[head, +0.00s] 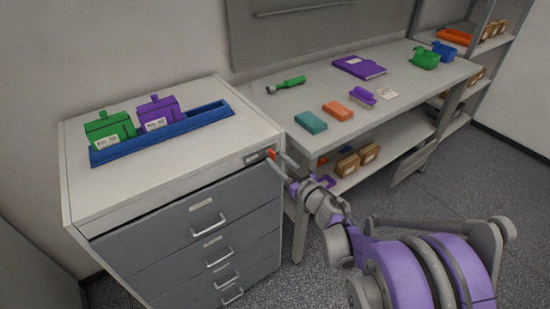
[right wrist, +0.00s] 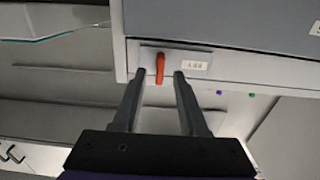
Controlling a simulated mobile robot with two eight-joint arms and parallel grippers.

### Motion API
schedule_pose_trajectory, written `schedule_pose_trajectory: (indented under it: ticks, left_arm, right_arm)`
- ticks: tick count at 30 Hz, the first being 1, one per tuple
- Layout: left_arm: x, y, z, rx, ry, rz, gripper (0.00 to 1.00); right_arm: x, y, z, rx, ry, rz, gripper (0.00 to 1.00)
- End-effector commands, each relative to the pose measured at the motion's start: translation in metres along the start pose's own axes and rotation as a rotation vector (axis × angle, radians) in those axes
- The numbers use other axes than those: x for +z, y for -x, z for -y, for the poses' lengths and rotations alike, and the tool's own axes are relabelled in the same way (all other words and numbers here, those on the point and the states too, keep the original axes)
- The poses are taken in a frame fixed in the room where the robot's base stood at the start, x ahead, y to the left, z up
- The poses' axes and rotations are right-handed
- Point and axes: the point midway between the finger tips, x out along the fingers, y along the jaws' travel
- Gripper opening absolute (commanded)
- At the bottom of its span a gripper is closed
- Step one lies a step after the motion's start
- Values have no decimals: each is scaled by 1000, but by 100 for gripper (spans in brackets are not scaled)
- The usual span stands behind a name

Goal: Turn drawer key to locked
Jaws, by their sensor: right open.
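The drawer key is a small red-orange piece (head: 271,154) at the top right of the grey drawer cabinet's front (head: 180,225). In the right wrist view the key (right wrist: 160,68) stands out from a pale plate (right wrist: 192,62) with a small label beside it. My right gripper (head: 281,165) is at the key. In the right wrist view its two fingers (right wrist: 159,78) are open, one on each side of the key, with a gap on both sides. The finger tips partly cover the plate. My left gripper is not in view.
The drawers (head: 200,212) below the key are shut.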

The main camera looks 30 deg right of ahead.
Motion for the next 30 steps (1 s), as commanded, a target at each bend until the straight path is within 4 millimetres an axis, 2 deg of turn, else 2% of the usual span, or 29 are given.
schedule_pose_trajectory:
  ticks: [6, 14, 15, 22, 30]
  left_arm:
    - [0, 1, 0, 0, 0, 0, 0]
    - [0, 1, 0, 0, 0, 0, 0]
    - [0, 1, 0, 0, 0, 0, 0]
    - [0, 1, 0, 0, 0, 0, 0]
    - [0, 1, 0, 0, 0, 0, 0]
  right_arm:
    - [0, -18, 0, 1, 0, 0, 42]
    - [0, -20, 0, 1, 0, 0, 42]
    - [0, -20, 0, 1, 0, 0, 41]
    - [0, -19, 0, 1, 0, 0, 0]
    - [0, -19, 0, 1, 0, 0, 0]
